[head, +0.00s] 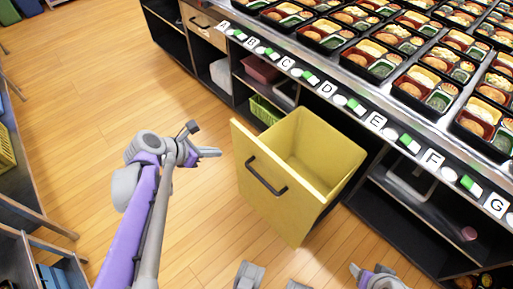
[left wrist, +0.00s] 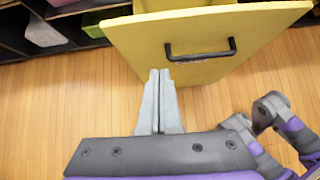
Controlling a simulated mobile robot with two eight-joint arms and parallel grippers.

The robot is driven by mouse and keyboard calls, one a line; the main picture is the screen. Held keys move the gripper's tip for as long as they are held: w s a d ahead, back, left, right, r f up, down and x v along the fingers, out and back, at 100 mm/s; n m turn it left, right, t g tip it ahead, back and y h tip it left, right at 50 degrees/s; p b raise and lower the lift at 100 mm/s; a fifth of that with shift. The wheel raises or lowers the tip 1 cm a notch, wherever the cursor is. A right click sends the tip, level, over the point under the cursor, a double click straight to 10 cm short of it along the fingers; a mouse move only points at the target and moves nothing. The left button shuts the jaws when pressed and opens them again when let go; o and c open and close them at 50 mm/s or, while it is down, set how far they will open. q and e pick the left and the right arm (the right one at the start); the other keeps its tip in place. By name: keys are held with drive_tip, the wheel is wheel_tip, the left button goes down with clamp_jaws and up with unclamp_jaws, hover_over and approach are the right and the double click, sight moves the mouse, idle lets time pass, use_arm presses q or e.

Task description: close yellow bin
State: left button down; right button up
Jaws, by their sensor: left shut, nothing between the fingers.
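The yellow bin (head: 310,150) is pulled out from under the counter, with its open top showing. Its front panel (head: 262,205) faces my side and carries a dark bar handle (head: 266,176). In the left wrist view the panel (left wrist: 200,30) and handle (left wrist: 200,56) are ahead of the fingers. My left gripper (head: 212,152) is shut and empty, a little left of the panel and apart from it. It also shows in the left wrist view (left wrist: 160,78), fingers together. At the bottom right of the head view is part of my right arm; its fingers are not clear.
The counter (head: 330,100) above holds many bento trays and lettered labels. Open shelves (head: 420,215) lie beside the bin, with a green basket (head: 266,110) on its left. The wooden floor (head: 90,90) left of the bin is clear. Shelving stands at the far left.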

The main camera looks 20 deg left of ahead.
use_arm(q)
drive_tip(key=w, duration=0.1)
drive_tip(key=b, duration=0.4)
approach(250, 144)
drive_tip(key=shift+x, duration=3.05)
drive_tip(key=shift+s+d+f, duration=0.1)
drive_tip(key=shift+f, duration=0.05)
drive_tip(key=shift+w+d, duration=0.1)
drive_tip(key=shift+w, duration=0.15)
drive_tip(key=w+d, duration=0.5)
drive_tip(key=w, duration=0.8)
drive_tip(key=w+d, duration=0.6)
drive_tip(key=w, duration=0.8)
drive_tip(key=shift+b, duration=0.45)
